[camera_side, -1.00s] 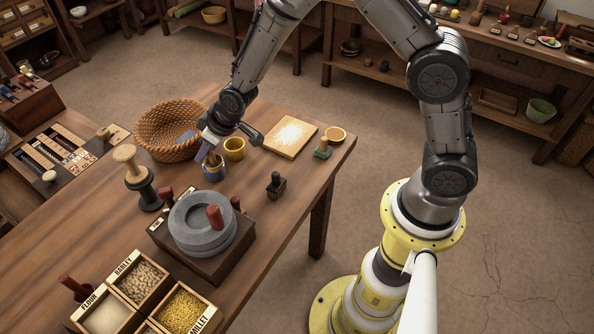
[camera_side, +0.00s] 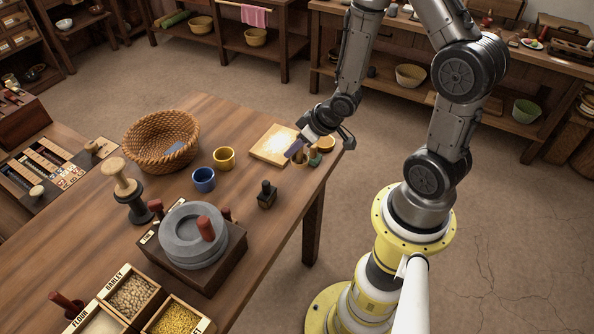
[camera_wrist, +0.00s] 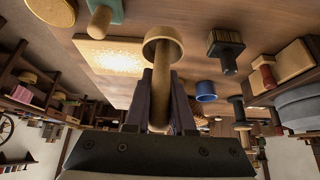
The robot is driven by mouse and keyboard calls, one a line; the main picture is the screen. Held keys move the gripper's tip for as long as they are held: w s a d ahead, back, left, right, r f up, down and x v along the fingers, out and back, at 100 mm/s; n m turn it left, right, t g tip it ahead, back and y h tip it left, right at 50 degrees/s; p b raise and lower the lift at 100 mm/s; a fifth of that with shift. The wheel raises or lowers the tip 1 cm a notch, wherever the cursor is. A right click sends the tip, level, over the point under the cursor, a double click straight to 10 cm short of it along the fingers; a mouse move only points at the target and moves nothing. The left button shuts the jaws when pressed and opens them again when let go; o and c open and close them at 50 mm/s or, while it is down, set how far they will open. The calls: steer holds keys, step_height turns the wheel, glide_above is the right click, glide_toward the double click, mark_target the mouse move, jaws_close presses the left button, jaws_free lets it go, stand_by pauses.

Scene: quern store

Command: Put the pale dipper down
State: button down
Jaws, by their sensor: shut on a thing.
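The pale dipper (camera_side: 299,161) hangs in my gripper (camera_side: 303,147) near the far right corner of the table (camera_side: 120,230). In the wrist view the dipper's round cup end (camera_wrist: 163,43) points away from me and its tan handle (camera_wrist: 161,92) lies between the two fingers. My gripper (camera_wrist: 160,105) is shut on the handle. The dipper is beside the pale board (camera_side: 272,143) and a green-based block with a wooden knob (camera_side: 315,159). Whether its cup touches the tabletop, I cannot tell.
The wicker basket (camera_side: 160,145) and grey quern (camera_side: 193,238) are farther left. The table's right edge is close.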

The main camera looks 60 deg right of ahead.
mark_target(297, 161)
steer(key=shift+f, duration=2.95)
steer(key=shift+f, duration=0.15)
steer(key=c, duration=0.8)
jaws_free()
steer(key=shift+o, duration=0.2)
